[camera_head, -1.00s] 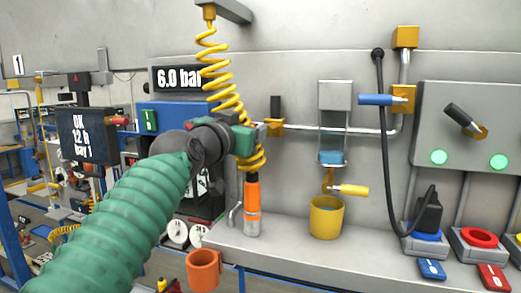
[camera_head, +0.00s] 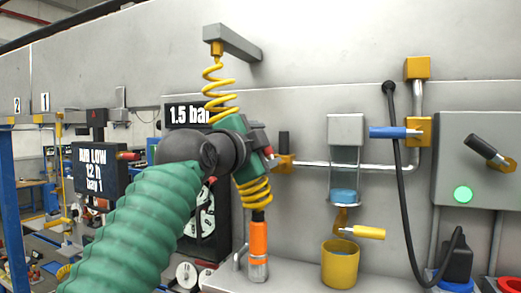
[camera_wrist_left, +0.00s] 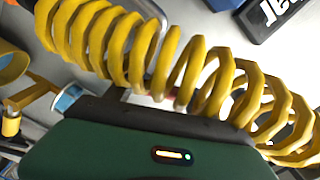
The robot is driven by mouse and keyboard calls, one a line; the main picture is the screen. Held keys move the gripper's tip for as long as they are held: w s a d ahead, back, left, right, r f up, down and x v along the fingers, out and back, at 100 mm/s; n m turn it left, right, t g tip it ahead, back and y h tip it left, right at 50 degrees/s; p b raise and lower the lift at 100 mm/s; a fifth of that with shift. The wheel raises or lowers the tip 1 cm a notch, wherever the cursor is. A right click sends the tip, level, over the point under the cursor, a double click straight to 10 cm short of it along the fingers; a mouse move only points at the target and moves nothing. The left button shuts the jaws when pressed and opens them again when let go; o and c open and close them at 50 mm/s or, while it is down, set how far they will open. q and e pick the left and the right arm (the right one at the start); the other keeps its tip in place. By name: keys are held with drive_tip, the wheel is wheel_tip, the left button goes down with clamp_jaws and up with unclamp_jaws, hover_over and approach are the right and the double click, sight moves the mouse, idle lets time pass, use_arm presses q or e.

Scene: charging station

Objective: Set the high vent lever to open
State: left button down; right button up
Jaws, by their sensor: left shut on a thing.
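My left gripper (camera_head: 267,155) reaches up to the wall beside a valve (camera_head: 283,161) with a yellow body and an upright black handle. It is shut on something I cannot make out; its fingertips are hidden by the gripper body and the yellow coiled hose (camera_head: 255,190). In the left wrist view the coil (camera_wrist_left: 170,62) crosses close in front of my green gripper body (camera_wrist_left: 110,155). No lever is labelled as the high vent. Other levers are blue (camera_head: 395,132), yellow (camera_head: 368,232) and black, tilted on a grey panel (camera_head: 484,147). My right gripper is not in view.
An orange-handled tool (camera_head: 259,240) hangs below the coil. A yellow cup (camera_head: 340,264) stands under a filter bowl (camera_head: 344,190). A black cable (camera_head: 400,180) hangs at right. The gauge display (camera_head: 186,115) reads 1.5 bar; the dark sign (camera_head: 96,167) says AIR LOW.

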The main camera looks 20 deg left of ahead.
use_arm(q)
drive_tip(key=m, duration=0.1)
drive_tip(key=d+m, duration=0.1)
drive_tip(key=m, duration=0.1)
drive_tip(key=shift+d, duration=0.25)
drive_tip(key=shift+w+d+m, duration=0.1)
drive_tip(key=shift+d+m, duration=0.35)
drive_tip(key=shift+m, duration=0.75)
drive_tip(key=shift+f, duration=0.15)
drive_tip(key=c, duration=0.6)
unclamp_jaws()
drive_tip(key=shift+c, duration=0.2)
drive_tip(key=o, duration=0.3)
drive_tip(key=shift+s+r, duration=0.25)
drive_tip(key=shift+s, duration=0.15)
drive_tip(key=shift+d+r, duration=0.1)
drive_tip(key=shift+d, duration=0.1)
drive_tip(key=shift+w, duration=0.1)
